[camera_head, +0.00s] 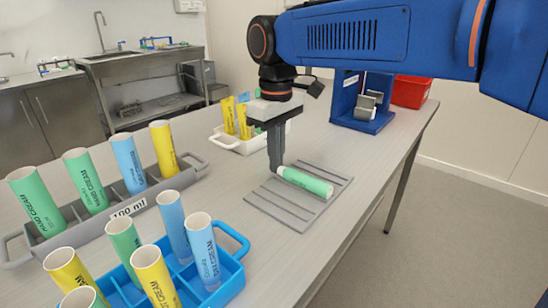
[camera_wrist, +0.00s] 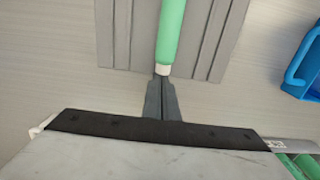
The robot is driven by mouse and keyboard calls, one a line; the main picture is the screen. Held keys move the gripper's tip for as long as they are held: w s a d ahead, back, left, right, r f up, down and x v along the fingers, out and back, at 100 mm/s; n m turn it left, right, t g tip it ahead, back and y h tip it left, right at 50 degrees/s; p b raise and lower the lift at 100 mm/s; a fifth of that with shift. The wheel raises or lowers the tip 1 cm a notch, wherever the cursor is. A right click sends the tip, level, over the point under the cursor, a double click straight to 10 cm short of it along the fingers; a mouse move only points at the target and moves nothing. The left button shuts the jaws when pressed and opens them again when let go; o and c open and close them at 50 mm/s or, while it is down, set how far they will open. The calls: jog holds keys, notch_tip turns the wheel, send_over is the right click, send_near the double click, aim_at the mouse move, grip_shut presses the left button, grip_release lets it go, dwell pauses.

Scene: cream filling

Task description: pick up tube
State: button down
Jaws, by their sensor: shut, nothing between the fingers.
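A green tube (camera_head: 306,181) with a white end lies flat on the grey grooved mat (camera_head: 270,205) on the table. In the wrist view the green tube (camera_wrist: 171,30) runs up and away from my fingertips, its white end nearest them. My gripper (camera_head: 276,168) points down at the mat's far left edge, by the white end of the tube. In the wrist view my gripper (camera_wrist: 161,82) has its fingers together, with nothing seen between them. I cannot tell whether the fingertips touch the white end.
A blue crate (camera_head: 232,283) and a long grey rack (camera_head: 78,233) hold upright tubes at the left. A white tray (camera_head: 228,142) with yellow tubes stands behind my gripper. A blue machine (camera_head: 345,100) and a red bin (camera_head: 411,92) stand at the back right. Table is clear right of the mat.

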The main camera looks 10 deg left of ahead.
aim_at(319, 181)
jog(key=s+d, duration=0.2)
jog(key=d, duration=0.1)
jog(key=s+d, duration=0.2)
jog(key=d, duration=0.1)
jog(key=s+d, duration=0.1)
jog(key=d, duration=0.2)
jog(key=shift+s+d, duration=0.4)
